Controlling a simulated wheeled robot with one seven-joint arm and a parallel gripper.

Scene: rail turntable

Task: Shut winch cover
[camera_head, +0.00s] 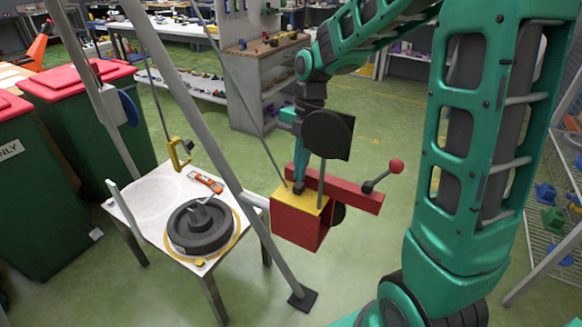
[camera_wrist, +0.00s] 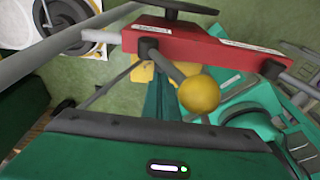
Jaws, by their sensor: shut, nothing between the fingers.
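The winch is a red box (camera_head: 297,222) with a yellow top piece (camera_head: 312,197), a long red bar (camera_head: 345,190) and a crank with a ball knob (camera_head: 396,166). The yellow piece looks flat across the box top and seems to be the cover; whether it sits fully flush I cannot tell. My gripper (camera_head: 299,186) is shut and empty, pointing down, its tip at or just above the yellow piece. In the wrist view the red bar (camera_wrist: 215,48) crosses above my teal fingers (camera_wrist: 163,98), and the knob (camera_wrist: 199,94) looks yellow and partly blocks the view. The yellow piece (camera_wrist: 143,73) shows beside the fingers.
Grey tripod legs (camera_head: 185,100) stand left of the winch. A white table (camera_head: 150,205) holds a dark round weight (camera_head: 200,228) and an orange tool (camera_head: 206,182). A yellow hook (camera_head: 180,153) hangs above it. Green bins with red lids (camera_head: 75,80) stand far left. Floor behind is open.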

